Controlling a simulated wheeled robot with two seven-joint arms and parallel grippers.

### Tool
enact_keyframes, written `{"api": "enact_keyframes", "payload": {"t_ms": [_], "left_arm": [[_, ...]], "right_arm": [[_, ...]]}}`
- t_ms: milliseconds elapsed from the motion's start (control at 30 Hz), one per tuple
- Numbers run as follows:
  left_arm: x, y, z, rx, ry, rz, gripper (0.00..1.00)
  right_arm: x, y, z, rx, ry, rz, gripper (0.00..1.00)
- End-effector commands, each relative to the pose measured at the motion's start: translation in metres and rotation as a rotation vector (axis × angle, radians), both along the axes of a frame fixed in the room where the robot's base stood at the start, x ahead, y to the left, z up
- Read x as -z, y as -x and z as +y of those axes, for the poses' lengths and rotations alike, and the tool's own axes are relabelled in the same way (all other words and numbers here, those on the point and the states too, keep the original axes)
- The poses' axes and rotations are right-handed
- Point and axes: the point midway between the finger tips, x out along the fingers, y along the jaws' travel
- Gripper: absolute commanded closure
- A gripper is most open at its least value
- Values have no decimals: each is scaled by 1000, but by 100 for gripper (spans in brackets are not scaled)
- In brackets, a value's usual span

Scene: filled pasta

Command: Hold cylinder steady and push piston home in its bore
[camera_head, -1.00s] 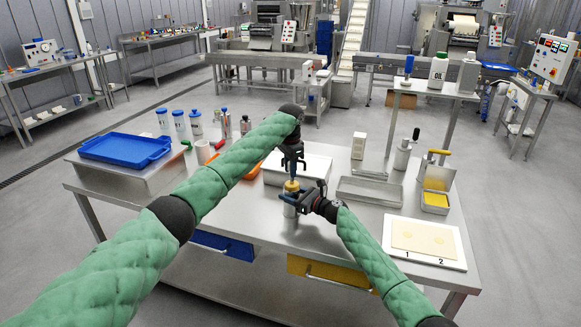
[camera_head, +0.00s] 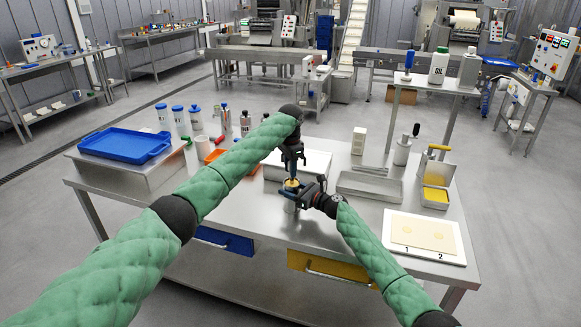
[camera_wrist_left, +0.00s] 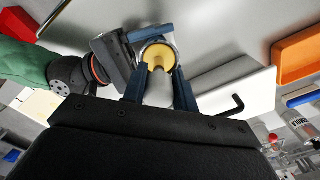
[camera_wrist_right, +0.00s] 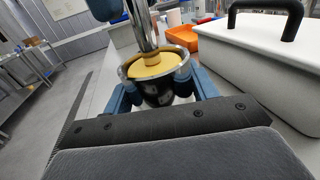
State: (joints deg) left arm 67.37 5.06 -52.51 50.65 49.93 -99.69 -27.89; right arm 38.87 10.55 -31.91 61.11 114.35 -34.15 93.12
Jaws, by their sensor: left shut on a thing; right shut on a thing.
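The steel cylinder (camera_head: 290,208) stands upright near the front middle of the steel table. My right gripper (camera_head: 294,195) is shut around it; its dark body (camera_wrist_right: 158,94) and bright rim show in the right wrist view. The piston has a yellow head (camera_wrist_right: 150,66) and a steel rod (camera_wrist_right: 144,28). My left gripper (camera_head: 291,173) is shut on the rod from above. The head sits within the cylinder's rim, its top near the mouth. The left wrist view also shows the yellow head (camera_wrist_left: 158,54) ringed by the rim. How deep the head reaches inside is hidden.
A white lidded box (camera_wrist_right: 262,62) with a black handle stands close behind the cylinder. A blue tray (camera_head: 125,147) is at left, an orange tray (camera_head: 214,155) behind my left arm. A steel tray (camera_head: 370,190) and white board (camera_head: 424,238) lie at right.

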Motion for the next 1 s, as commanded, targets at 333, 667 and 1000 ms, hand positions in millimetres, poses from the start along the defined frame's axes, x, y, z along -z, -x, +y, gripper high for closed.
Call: {"api": "enact_keyframes", "payload": {"t_ms": [333, 667, 1000], "left_arm": [[7, 0, 0, 0, 0, 0, 95], [14, 0, 0, 0, 0, 0, 95], [21, 0, 0, 0, 0, 0, 95]], "right_arm": [[0, 0, 0, 0, 0, 0, 76], [0, 0, 0, 0, 0, 0, 76], [0, 0, 0, 0, 0, 0, 76]]}}
